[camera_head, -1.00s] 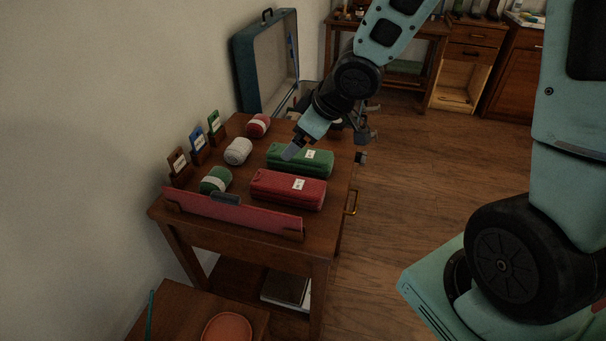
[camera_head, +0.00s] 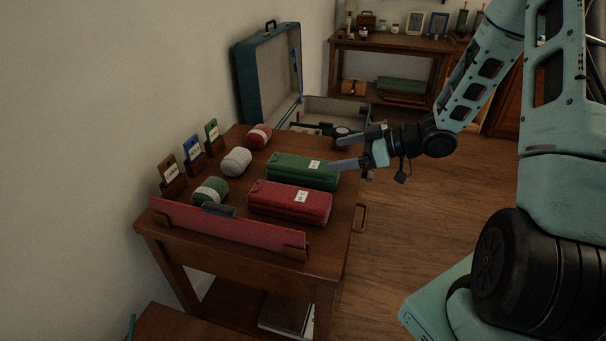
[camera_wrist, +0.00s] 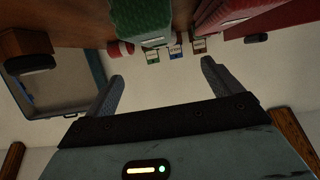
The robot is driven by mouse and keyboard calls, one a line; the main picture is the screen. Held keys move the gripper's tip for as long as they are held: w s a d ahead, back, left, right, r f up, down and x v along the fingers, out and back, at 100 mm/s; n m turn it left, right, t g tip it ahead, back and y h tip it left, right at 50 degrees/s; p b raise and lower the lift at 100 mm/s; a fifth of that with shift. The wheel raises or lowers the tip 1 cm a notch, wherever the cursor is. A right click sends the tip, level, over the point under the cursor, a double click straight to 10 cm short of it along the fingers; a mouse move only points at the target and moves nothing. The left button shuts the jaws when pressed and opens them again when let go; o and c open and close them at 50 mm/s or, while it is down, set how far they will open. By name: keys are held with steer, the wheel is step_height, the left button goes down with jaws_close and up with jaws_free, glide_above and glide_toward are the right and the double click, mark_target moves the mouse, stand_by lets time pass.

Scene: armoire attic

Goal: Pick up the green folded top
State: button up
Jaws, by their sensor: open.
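The green folded top (camera_head: 290,169), a long roll-like bundle with a white tag, lies on the wooden table (camera_head: 180,225), behind a similar red folded bundle (camera_head: 285,201). My gripper (camera_head: 334,154) is open and empty at the right end of the green top, its fingers pointing left. In the head view the lower fingertip overlaps the top's right end; I cannot tell whether it touches. In the wrist view, which looks upside down, the green top (camera_wrist: 142,18) is at the upper edge, beyond my spread fingers (camera_wrist: 162,70), not between them.
A red board (camera_head: 230,225) edges the table's front. An open blue suitcase (camera_head: 268,75) is behind. Floor is clear at right.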

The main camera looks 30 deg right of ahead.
mark_target(297, 162)
steer(key=b+x, duration=0.1)
steer(key=x, duration=0.6)
steer(key=shift+w+a+f, duration=0.1)
steer(key=shift+w+f, duration=0.1)
steer(key=x, duration=0.5)
steer(key=shift+w+f+b, duration=0.15)
steer(key=shift+f+b, duration=0.1)
steer(key=shift+b, duration=0.05)
steer(key=c, duration=1.1)
